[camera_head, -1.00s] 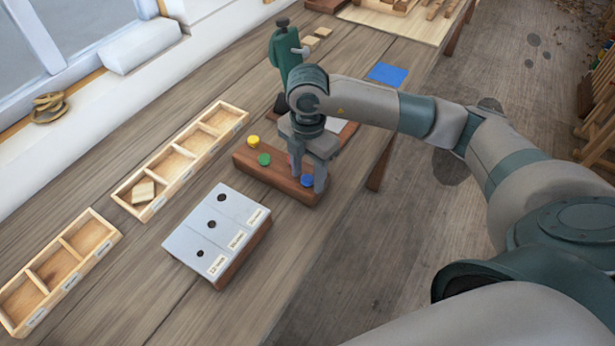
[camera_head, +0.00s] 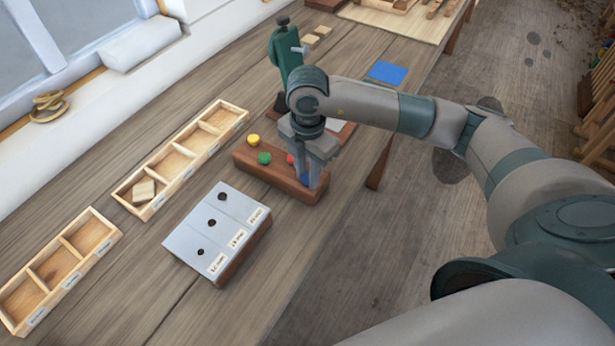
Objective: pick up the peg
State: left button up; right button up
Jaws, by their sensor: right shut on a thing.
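A wooden block (camera_head: 267,178) on the bench holds a row of coloured pegs. A yellow peg (camera_head: 253,140) and a green peg (camera_head: 264,158) stand at its left part. A red peg (camera_head: 290,159) shows partly beside my gripper. A blue peg (camera_head: 304,179) is at the right end of the block, between the fingers of my right gripper (camera_head: 308,178). That gripper points down and is shut on the blue peg, which is partly hidden by the fingers. The peg appears to be still at the block. My left gripper is not in view.
A grey-topped block (camera_head: 190,236) with several round holes and labels stands in front. Two wooden compartment trays (camera_head: 233,107) (camera_head: 100,219) lie to the left; one holds pale wood pieces (camera_head: 144,190). A green press (camera_head: 284,55) stands behind my gripper. A blue square (camera_head: 388,72) lies farther back.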

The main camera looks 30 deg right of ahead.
jog(key=shift+w+r+b, duration=0.1)
jog(key=shift+r+b, duration=0.55)
jog(key=shift+r, duration=0.25)
jog(key=shift+d+r+b, duration=0.2)
jog(key=shift+r+b, duration=0.15)
jog(key=shift+r, duration=0.25)
jog(key=shift+d+r+b, duration=0.15)
jog(key=shift+r+b, duration=0.2)
jog(key=shift+r, duration=0.2)
jog(key=s+d+r+b, duration=0.3)
jog(key=d+r, duration=0.4)
jog(key=d, duration=0.3)
jog(key=shift+s+d+b, duration=0.2)
jog(key=shift+d+b, duration=0.1)
jog(key=shift+b, duration=0.2)
jog(key=shift+a, duration=0.1)
